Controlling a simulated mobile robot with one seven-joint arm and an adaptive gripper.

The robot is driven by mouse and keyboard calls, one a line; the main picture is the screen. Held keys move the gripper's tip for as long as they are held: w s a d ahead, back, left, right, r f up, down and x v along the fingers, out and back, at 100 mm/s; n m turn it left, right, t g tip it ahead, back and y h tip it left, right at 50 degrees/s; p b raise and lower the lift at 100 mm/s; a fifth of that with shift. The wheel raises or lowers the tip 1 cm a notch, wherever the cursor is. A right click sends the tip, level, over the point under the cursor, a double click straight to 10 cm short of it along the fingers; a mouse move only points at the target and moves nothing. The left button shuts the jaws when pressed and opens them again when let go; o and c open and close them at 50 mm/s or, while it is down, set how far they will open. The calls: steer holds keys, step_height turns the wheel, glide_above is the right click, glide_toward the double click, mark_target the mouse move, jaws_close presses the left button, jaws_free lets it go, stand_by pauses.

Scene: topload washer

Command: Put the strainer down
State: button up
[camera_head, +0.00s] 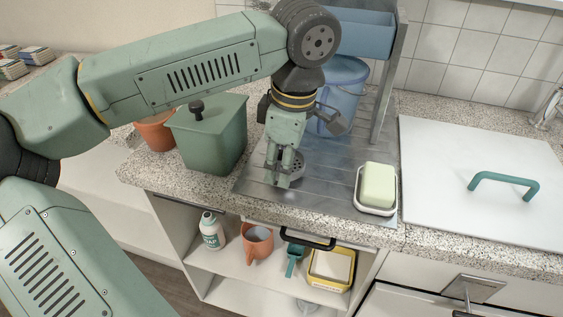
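The strainer (297,167) is a small grey cup with holes, low over the metal drainboard (335,172). My gripper (281,179) points down at it, with its fingertips at the strainer's left side. The fingers partly hide the strainer. I cannot tell whether they are clamped on it, or whether its underside touches the drainboard.
A green lidded bin (212,140) and an orange pot (157,132) stand left. A blue lidded container (345,92) stands behind. A soap dish (376,205) with soap (378,184) and a white lid (470,205) lie right. Free drainboard lies between strainer and soap dish.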

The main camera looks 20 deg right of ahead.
step_height(320, 180, up, 12)
steer(key=s+d+b, duration=0.1)
steer(key=shift+s+d, duration=0.1)
